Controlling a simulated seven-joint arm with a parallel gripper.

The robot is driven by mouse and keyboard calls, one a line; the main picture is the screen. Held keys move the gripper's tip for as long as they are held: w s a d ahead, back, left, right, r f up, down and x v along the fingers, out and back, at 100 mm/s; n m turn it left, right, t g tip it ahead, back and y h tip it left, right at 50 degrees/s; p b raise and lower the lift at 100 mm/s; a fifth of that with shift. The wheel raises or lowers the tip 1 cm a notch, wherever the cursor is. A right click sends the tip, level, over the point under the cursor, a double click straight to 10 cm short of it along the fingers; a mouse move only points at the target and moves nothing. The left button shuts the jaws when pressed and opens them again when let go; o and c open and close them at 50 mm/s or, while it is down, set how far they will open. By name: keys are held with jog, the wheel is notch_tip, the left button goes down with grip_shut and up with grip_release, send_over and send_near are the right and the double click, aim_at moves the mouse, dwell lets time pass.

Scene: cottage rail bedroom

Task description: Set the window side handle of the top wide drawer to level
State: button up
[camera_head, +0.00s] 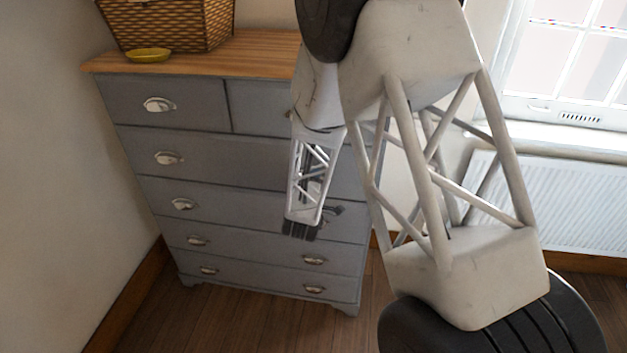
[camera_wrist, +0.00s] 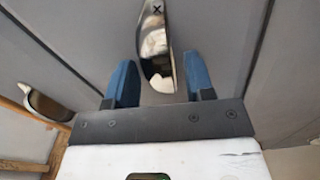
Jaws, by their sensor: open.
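A grey chest of drawers (camera_head: 240,185) has two small drawers on top and several wide drawers below. The top wide drawer (camera_head: 220,168) shows its left cup handle (camera_head: 168,158); its window side handle is hidden behind my arm in the head view. In the wrist view, my gripper (camera_wrist: 158,64) is open, its two blue fingers on either side of a silver cup handle (camera_wrist: 155,55). Gaps show between fingers and handle.
Another silver handle (camera_wrist: 47,104) lies at the left of the wrist view. A wicker basket (camera_head: 170,22) and a yellow dish (camera_head: 148,55) stand on the wooden top (camera_head: 250,52). A radiator (camera_head: 580,205) under the window is on the right.

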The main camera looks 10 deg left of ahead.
jog(key=shift+w, duration=0.25)
grip_shut()
dwell(0.5)
jog(key=shift+s+r+n, duration=0.1)
jog(key=shift+r+n, duration=0.1)
jog(key=shift+n, duration=0.7)
